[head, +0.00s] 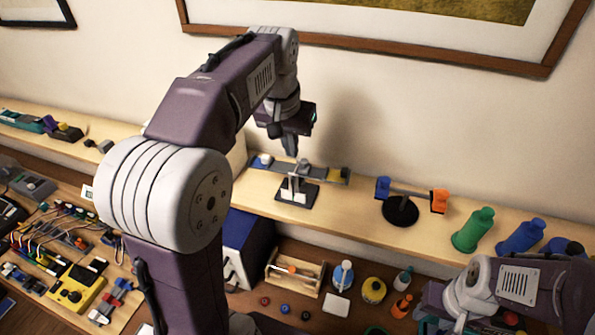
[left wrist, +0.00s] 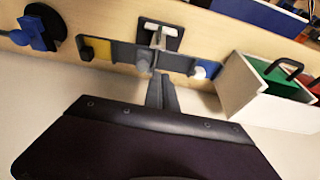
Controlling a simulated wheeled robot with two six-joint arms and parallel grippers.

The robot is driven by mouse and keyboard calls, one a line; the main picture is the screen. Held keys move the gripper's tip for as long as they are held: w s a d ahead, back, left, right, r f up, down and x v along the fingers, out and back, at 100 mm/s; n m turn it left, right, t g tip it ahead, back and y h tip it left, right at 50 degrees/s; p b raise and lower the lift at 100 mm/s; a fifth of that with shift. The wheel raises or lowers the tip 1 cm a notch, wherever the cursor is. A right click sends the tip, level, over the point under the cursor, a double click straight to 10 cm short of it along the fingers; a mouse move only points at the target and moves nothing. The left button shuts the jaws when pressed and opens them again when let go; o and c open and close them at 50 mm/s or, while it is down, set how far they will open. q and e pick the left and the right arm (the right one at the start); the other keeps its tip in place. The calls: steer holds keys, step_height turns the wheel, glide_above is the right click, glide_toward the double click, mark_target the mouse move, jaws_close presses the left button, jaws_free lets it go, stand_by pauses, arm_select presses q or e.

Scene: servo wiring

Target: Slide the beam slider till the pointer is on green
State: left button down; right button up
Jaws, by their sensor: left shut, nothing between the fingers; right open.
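The beam (head: 325,174) sits on a stand with a black base (head: 297,193) on the back shelf. It has a yellow block at one end and a blue end with a white knob at the other. A grey slider (head: 304,166) sits near its middle; it also shows in the left wrist view (left wrist: 143,60). A white T-shaped piece (left wrist: 160,32) stands at the middle; I cannot make out the pointer or green mark. My left gripper (head: 291,152) is shut and empty, just beside the slider; contact is unclear. My right gripper (head: 450,325) is open at the bottom right, partly cut off.
A black-based stand with blue and orange ends (head: 402,210) is right of the beam. In the left wrist view a white bin (left wrist: 255,92) stands close to the beam's blue end.

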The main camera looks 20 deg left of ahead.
mark_target(298, 167)
arm_select(q)
steer(key=shift+s, duration=0.1)
steer(key=shift+f, duration=0.1)
stand_by(0.3)
steer(key=shift+f+b, duration=1.35)
steer(key=shift+f, duration=0.25)
steer(key=shift+d, duration=0.65)
steer(key=shift+r, duration=0.15)
steer(key=r+p, duration=0.3)
steer(key=a+r+p, duration=0.1)
steer(key=r+p, duration=0.2)
steer(key=shift+a, duration=0.1)
steer(key=shift+f, duration=0.1)
